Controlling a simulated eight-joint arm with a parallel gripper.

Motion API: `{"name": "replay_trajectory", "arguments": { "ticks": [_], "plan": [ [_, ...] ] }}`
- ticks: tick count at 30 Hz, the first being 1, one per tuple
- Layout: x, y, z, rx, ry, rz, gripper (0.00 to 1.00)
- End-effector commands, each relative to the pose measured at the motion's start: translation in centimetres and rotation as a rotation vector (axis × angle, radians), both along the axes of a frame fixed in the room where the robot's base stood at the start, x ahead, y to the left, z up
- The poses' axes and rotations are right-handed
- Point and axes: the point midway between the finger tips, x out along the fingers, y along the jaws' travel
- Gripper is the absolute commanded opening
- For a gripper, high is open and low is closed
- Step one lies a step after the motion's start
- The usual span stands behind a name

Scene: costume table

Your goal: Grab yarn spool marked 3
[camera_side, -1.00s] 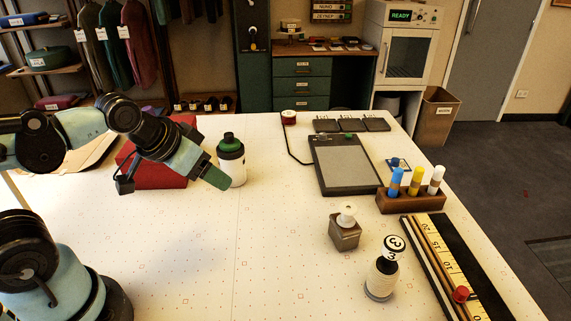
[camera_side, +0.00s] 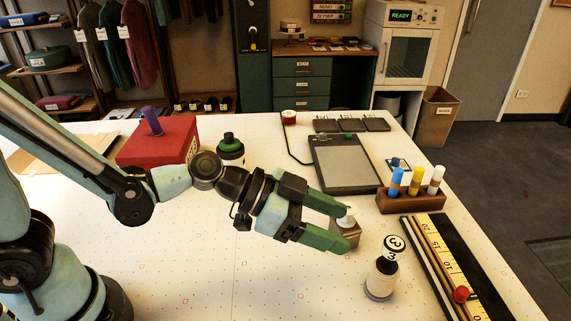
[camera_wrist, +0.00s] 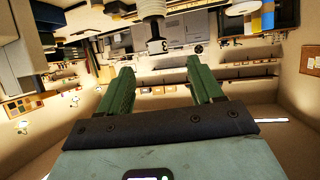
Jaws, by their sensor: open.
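The yarn spool marked 3 (camera_side: 381,278) stands upright on the table at the front right in the side view. It is pale, with a black top bearing a round white 3 label. In the wrist view it appears upside down at the top middle, as a pale and black spool (camera_wrist: 152,10), beyond the gap between the fingers. My gripper (camera_side: 346,230) has two green fingers spread apart with nothing held between them. In the side view the fingertips are left of and behind the spool, apart from it.
A wooden holder (camera_side: 410,203) with blue, yellow and white pegs stands right of my gripper. A ruler track (camera_side: 440,255) with a red knob lies right of the spool. A dark tablet (camera_side: 345,165), black bottle (camera_side: 231,145) and red box (camera_side: 160,145) stand behind. The front middle is clear.

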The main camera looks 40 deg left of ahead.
Motion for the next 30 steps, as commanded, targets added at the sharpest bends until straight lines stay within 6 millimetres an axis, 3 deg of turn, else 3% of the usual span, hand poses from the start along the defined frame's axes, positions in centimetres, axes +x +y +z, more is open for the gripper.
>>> {"name": "replay_trajectory", "arguments": {
  "ticks": [8,21,30],
  "plan": [
    [0.3,-1.8,-0.4,-0.021,-0.036,-0.037,0.65],
    [2.9,-5.9,-2.4,-0.02,-0.033,-0.035,0.65],
    [4.0,-7.2,-2.9,-0.02,-0.033,-0.034,0.65]
  ]
}}
